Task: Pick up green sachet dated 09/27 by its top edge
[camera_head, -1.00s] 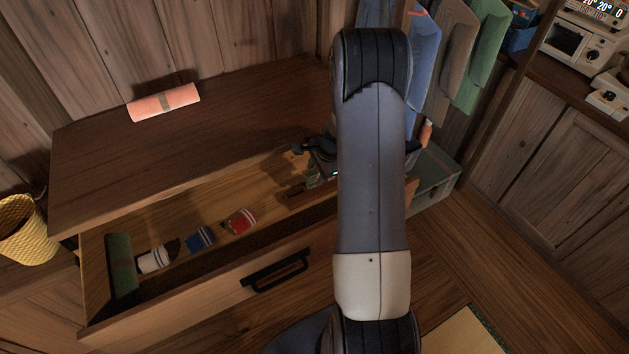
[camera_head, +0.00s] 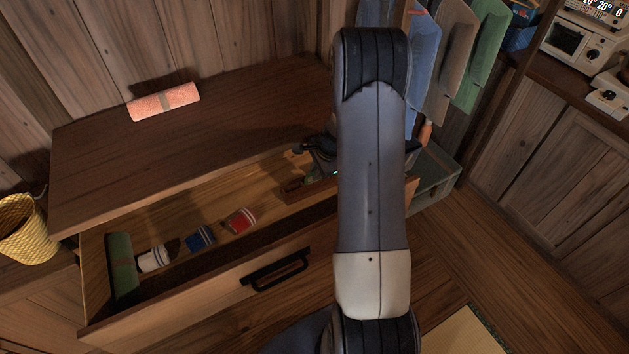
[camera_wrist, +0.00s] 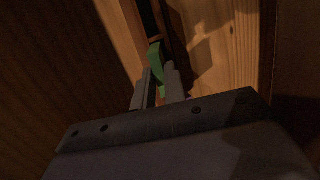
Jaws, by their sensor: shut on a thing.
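A green sachet (camera_wrist: 156,62) shows in the wrist view, held between the two fingertips. My gripper (camera_wrist: 158,80) is shut on it near the wooden wall of a narrow compartment. The fingers hide part of the sachet, and its date is not readable. In the head view my gripper is mostly hidden behind my arm, over the right end of the open drawer (camera_head: 205,292). A small wooden compartment lies under it there.
In the drawer are a green roll (camera_head: 122,264), a white cup (camera_head: 154,259), a blue cup (camera_head: 201,238) and a red cup (camera_head: 241,220). A pink roll (camera_head: 163,101) lies on the cabinet top. Cloths hang behind my arm. A grey-green box (camera_head: 436,178) stands right of the drawer.

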